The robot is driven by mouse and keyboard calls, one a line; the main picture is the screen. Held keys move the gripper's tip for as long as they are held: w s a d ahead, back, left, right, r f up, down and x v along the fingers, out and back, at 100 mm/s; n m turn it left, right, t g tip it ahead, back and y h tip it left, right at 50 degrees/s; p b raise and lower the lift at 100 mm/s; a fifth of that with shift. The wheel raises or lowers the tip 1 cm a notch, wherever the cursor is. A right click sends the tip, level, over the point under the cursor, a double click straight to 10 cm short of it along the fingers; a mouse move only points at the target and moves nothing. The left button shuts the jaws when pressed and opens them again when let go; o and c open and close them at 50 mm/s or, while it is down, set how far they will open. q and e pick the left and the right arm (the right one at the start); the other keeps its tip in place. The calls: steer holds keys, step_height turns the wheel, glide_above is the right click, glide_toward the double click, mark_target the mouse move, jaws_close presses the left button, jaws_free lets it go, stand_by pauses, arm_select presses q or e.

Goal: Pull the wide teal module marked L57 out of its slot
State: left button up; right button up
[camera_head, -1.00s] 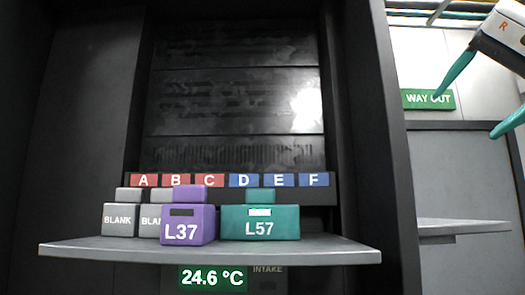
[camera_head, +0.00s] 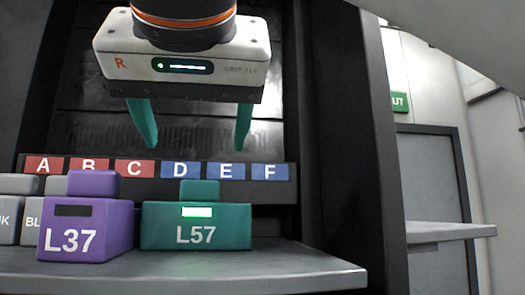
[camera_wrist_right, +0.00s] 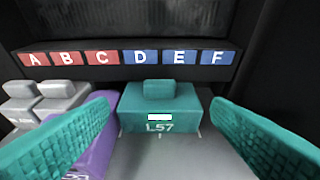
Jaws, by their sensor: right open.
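The wide teal module L57 (camera_head: 196,229) sits on the grey shelf under labels D and E, with a raised block on top and a lit white window on its front. It also shows in the right wrist view (camera_wrist_right: 160,108), between and beyond the fingertips. My right gripper (camera_head: 196,140) is open and empty, with its two teal fingers pointing down above and around the module's width in the head view. In the right wrist view the fingers (camera_wrist_right: 160,110) stand apart on either side of the module, with no contact visible. My left gripper is not in view.
The purple module L37 (camera_head: 85,232) stands close at the left of L57, and the right wrist view shows it partly behind the left finger. Grey blank modules (camera_head: 8,215) stand farther left. The shelf (camera_head: 300,268) is bare to the right of L57. A label strip (camera_head: 272,172) runs behind.

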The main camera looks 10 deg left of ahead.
mark_target(200, 184)
steer(key=p+x, duration=0.2)
steer(key=x, duration=0.9)
steer(key=shift+r, duration=0.1)
steer(key=shift+w+a+f, duration=0.1)
steer(key=shift+w+f, duration=0.15)
steer(key=shift+w, duration=0.25)
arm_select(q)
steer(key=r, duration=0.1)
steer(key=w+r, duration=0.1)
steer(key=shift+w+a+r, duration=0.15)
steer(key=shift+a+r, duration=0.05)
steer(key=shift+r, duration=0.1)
arm_select(e)
steer(key=shift+c, duration=0.5)
steer(key=c, duration=1.2)
